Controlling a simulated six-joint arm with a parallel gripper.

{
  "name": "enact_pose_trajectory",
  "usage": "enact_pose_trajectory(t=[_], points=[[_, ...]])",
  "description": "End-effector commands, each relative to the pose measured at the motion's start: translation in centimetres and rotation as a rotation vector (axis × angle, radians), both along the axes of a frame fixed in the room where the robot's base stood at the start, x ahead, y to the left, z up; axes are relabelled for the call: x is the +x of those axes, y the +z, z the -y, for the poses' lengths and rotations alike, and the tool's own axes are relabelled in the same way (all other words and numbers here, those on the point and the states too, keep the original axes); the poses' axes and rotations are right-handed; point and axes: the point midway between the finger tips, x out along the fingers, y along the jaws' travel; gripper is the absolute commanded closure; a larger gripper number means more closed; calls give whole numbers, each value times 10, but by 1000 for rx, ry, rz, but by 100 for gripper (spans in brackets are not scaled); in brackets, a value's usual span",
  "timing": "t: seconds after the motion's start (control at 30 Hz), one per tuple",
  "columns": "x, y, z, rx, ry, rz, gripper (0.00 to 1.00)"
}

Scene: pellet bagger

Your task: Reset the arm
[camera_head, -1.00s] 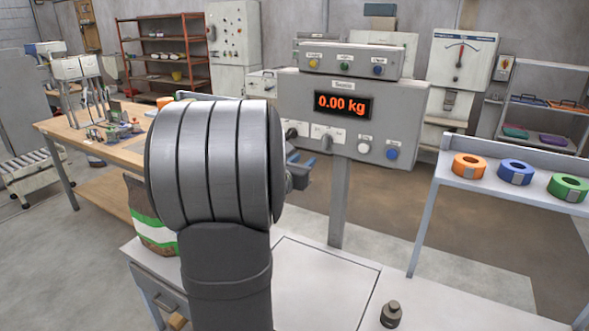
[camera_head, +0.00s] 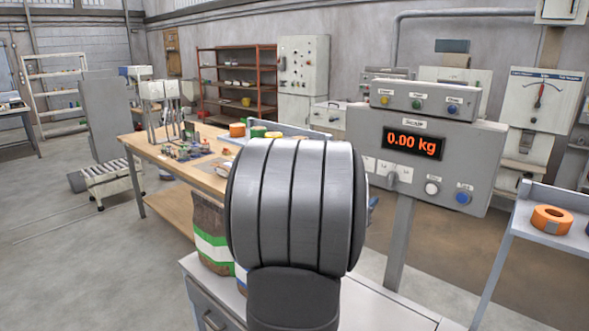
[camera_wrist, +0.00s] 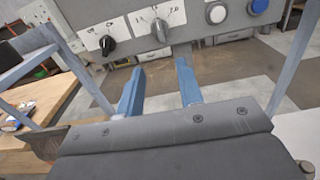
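In the wrist view my gripper (camera_wrist: 160,92) has two blue fingers set well apart, with nothing between them. They point toward the floor beyond, below the scale panel. In the head view my arm's thick grey joint stands in the foreground and hides most of the gripper. The grey scale panel (camera_head: 460,133) reads 0.00 kg on its display (camera_head: 412,143). Its knobs and switches also show at the top of the wrist view (camera_wrist: 195,25), above the fingers. They look clear of the fingers.
A bag with a green and white band (camera_head: 210,247) stands left of my arm. Behind it is a wooden workbench (camera_head: 165,165) with small items. An orange tape roll (camera_head: 552,219) lies on a side shelf at right. A metal weight (camera_wrist: 306,168) shows at the wrist view's lower right corner.

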Motion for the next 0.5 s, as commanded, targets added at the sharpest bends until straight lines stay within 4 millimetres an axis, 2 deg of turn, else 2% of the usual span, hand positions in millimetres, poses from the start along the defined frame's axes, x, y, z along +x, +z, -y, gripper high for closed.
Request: enact_pose_trajectory(t=[0.5], points=[[73, 0, 74, 0, -2, 1, 66]])
